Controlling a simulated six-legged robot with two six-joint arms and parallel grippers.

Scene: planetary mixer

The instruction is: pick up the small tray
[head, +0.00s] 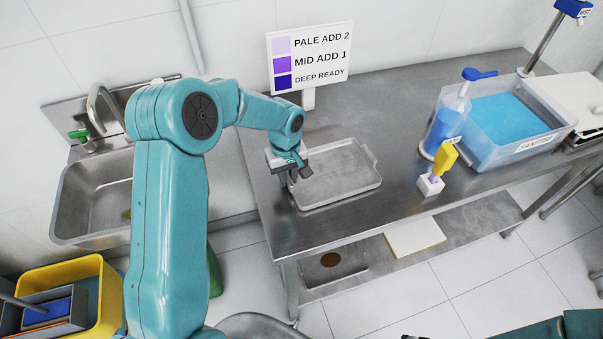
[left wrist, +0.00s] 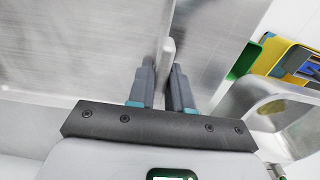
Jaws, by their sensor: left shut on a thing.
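The small tray (head: 338,180) is a shallow grey metal tray with a raised rim, on the steel table in the head view. My left gripper (head: 292,180) is at the tray's left end. In the left wrist view its two fingers (left wrist: 167,85) are shut on a light upright piece, the tray's end handle (left wrist: 166,58). Part of that end is hidden behind the fingers in the head view. I cannot tell whether the tray touches the table or is slightly raised. My right gripper is in neither view.
A colour sign (head: 310,56) stands behind the tray. To the right are a blue pump bottle (head: 446,125), a small white block with a yellow-topped item (head: 431,184) and a bin of blue liquid (head: 505,122). A sink (head: 92,200) is left. The table right of the tray is partly clear.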

